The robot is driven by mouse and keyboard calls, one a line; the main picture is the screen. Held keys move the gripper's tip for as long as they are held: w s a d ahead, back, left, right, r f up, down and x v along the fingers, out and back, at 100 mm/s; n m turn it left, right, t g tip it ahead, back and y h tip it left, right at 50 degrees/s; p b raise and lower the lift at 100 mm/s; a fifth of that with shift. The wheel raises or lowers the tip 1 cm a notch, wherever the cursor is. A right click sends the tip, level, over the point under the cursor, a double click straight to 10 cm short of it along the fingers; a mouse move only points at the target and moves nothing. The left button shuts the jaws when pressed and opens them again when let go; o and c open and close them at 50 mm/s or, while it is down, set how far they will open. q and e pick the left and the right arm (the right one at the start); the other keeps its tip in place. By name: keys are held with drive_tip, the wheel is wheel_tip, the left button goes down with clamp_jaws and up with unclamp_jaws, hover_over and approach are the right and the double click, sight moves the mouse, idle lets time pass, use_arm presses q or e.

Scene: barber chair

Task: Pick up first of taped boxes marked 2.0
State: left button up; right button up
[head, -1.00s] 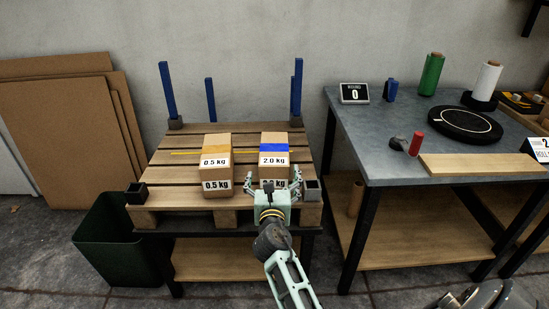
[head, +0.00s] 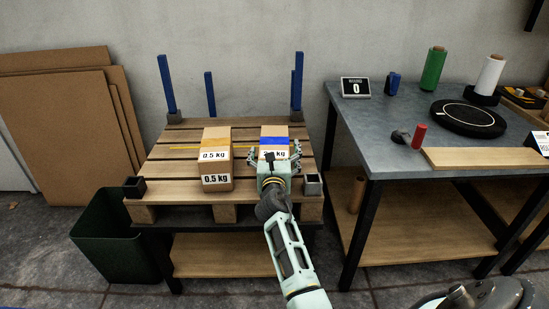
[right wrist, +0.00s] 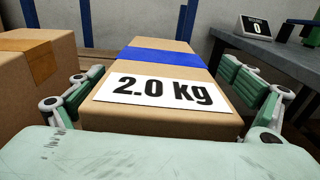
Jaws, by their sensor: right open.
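The box marked 2.0 kg (head: 268,133) stands on the wooden pallet (head: 170,190), with blue tape across its top. My right gripper (head: 272,158) is open at the near end of this box, hiding much of its front. In the right wrist view the 2.0 kg box (right wrist: 165,87) lies between the spread fingers of my right gripper (right wrist: 165,95), one on each side; I cannot tell if they touch it. To its left stands a box marked 0.5 kg (head: 216,172) with orange tape, also seen in the right wrist view (right wrist: 50,80). My left gripper is not in view.
Blue posts (head: 297,85) rise at the pallet's back, and dark corner sockets (head: 134,187) sit at its front. A grey workbench (head: 390,130) with rolls and a black round plate (head: 468,118) stands right. A dark green bin (head: 115,245) stands left.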

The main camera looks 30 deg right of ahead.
drive_tip(key=shift+c, duration=0.6)
drive_tip(key=c, duration=1.8)
drive_tip(key=shift+r, duration=0.6)
drive_tip(key=shift+c, duration=0.6)
drive_tip(key=shift+w+d+f, duration=0.1)
drive_tip(key=shift+w+f, duration=0.05)
drive_tip(key=shift+c, duration=0.4)
